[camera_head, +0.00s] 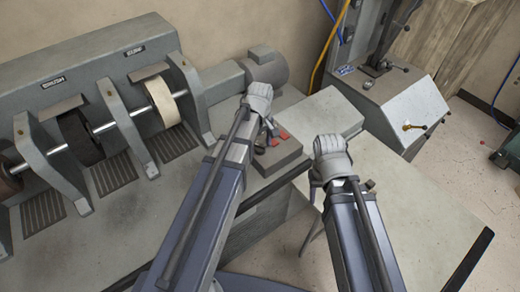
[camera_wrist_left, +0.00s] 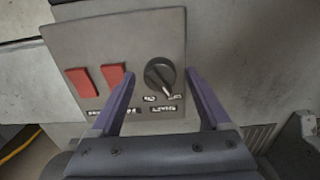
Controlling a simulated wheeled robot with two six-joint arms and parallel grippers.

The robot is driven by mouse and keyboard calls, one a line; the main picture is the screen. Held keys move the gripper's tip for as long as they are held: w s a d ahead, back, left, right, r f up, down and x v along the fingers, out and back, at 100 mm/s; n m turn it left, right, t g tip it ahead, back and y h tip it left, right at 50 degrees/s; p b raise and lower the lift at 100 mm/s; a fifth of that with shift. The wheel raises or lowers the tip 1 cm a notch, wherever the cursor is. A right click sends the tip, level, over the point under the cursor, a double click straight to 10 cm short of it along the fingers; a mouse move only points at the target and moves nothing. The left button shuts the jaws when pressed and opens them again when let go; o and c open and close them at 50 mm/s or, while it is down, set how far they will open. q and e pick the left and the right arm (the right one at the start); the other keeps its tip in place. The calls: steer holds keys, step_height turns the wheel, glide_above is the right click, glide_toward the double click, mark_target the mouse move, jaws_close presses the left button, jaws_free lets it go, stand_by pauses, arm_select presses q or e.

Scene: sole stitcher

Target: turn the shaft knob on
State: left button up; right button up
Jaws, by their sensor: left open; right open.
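A grey control box (camera_head: 284,160) sits at the bench edge. In the left wrist view its panel (camera_wrist_left: 80,45) shows two red switches (camera_wrist_left: 97,79) and a round black shaft knob (camera_wrist_left: 160,76). The knob's light pointer slants toward the lower right; the small labels below it are too blurred to read surely. My left gripper (camera_wrist_left: 157,78) is open, its two fingers on either side of the knob with gaps, not visibly touching it. In the head view my left gripper (camera_head: 268,127) is over the box. My right gripper (camera_head: 328,178) is right of the box; its fingers are mostly hidden.
Brush and buffing wheels (camera_head: 160,101) on a shaft stand on the bench at the left, with a motor (camera_head: 265,70) behind my left wrist. A grey machine (camera_head: 405,105) stands at the back right. The bench top (camera_head: 425,215) at right is clear.

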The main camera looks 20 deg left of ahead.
arm_select(q)
jaws_close()
stand_by(0.8)
